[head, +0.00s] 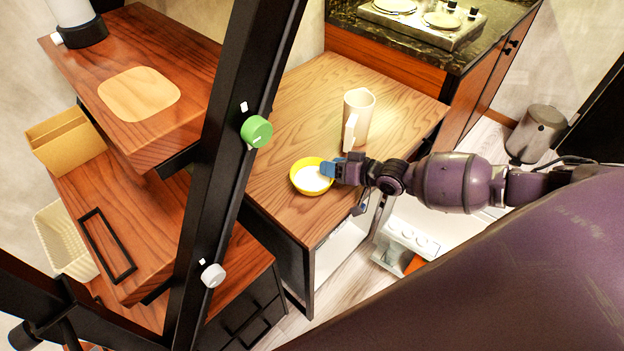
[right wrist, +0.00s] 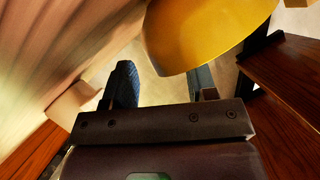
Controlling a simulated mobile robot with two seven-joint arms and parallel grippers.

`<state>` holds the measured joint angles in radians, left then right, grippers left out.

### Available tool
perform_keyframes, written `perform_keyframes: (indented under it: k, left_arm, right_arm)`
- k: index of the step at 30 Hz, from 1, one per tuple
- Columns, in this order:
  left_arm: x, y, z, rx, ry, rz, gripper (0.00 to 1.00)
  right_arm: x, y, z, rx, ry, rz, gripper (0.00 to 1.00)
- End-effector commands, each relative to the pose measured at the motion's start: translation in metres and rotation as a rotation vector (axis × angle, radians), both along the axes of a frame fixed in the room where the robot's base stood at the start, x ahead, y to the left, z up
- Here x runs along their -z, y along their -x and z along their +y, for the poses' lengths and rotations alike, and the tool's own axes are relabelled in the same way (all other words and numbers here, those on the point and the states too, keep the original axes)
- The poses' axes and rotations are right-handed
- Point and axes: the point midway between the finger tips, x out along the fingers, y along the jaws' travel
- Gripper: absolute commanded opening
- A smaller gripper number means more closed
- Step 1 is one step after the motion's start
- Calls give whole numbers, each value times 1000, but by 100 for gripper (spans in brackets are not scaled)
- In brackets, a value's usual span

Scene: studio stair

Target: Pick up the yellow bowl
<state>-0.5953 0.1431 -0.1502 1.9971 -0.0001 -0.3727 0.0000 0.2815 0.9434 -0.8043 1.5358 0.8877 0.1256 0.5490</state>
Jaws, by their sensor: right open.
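The yellow bowl (head: 298,184) stands upright on the wooden table (head: 285,215), near its front edge, with something white inside. My right gripper (head: 331,171) reaches in from the right at the bowl's right rim, and its blue fingertip overlaps that rim in the head view. In the right wrist view the bowl (right wrist: 200,35) fills the top middle, just beyond the fingers. The right gripper (right wrist: 163,83) is open there, with its two fingers apart; I cannot tell whether they touch the bowl. My left gripper is not in view.
A cream pitcher (head: 360,115) stands on the table just behind my right gripper. A dark post (head: 225,130) with a green knob (head: 256,131) crosses in front of the table's left side. Wooden shelves (head: 150,225) are at left. The table's back left is clear.

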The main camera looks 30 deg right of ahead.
Motion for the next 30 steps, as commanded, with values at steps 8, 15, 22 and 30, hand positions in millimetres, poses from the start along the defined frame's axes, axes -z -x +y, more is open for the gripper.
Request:
perform_keyframes:
  k: [8,15,22,30]
  left_arm:
    - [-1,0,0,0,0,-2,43]
    - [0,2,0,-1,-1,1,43]
    - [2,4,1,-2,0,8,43]
    - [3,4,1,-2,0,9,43]
  right_arm:
    - [0,-2,1,0,0,-1,52]
    - [0,-2,1,0,0,-1,15]
    - [0,-2,1,0,0,-1,0]
    - [-1,-3,1,0,-2,-3,0]
